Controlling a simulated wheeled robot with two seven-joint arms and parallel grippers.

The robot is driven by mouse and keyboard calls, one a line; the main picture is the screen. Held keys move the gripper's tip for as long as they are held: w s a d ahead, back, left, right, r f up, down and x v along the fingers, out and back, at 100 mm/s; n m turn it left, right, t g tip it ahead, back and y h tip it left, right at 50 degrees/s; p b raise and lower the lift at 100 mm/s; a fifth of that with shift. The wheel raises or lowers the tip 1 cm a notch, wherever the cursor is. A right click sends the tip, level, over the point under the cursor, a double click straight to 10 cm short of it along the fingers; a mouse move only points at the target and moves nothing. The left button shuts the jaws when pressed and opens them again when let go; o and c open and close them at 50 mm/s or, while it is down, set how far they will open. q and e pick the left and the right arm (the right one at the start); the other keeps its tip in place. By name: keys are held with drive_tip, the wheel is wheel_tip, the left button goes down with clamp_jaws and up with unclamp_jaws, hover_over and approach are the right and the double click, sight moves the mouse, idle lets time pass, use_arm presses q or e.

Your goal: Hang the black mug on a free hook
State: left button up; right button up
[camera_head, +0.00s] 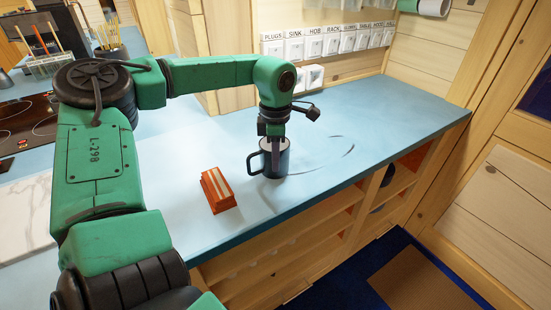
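The black mug (270,164) stands upright on the blue worktop (335,155), with its handle on the left side. My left gripper (275,142) points straight down at the mug, and its fingers overlap the mug's rim and front wall. I cannot tell whether the fingers are closed on the mug wall or only around it. My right gripper is not in view. I see no hooks in this view.
An orange block with pale stripes (218,190) lies left of the mug. Labelled switches (315,46) line the back wall. A dark hob (25,125) and marble board (25,208) are at left. Open shelves (300,250) sit below the edge. Worktop right of the mug is clear.

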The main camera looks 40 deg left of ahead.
use_arm(q)
drive_tip(key=o, duration=0.4)
drive_tip(key=shift+r, duration=0.1)
wheel_tip(320, 180, up, 5)
drive_tip(key=shift+f+b, duration=0.1)
drive_tip(key=shift+b, duration=0.7)
wheel_tip(320, 180, up, 10)
drive_tip(key=shift+s+f, duration=0.1)
drive_tip(key=shift+f, duration=0.15)
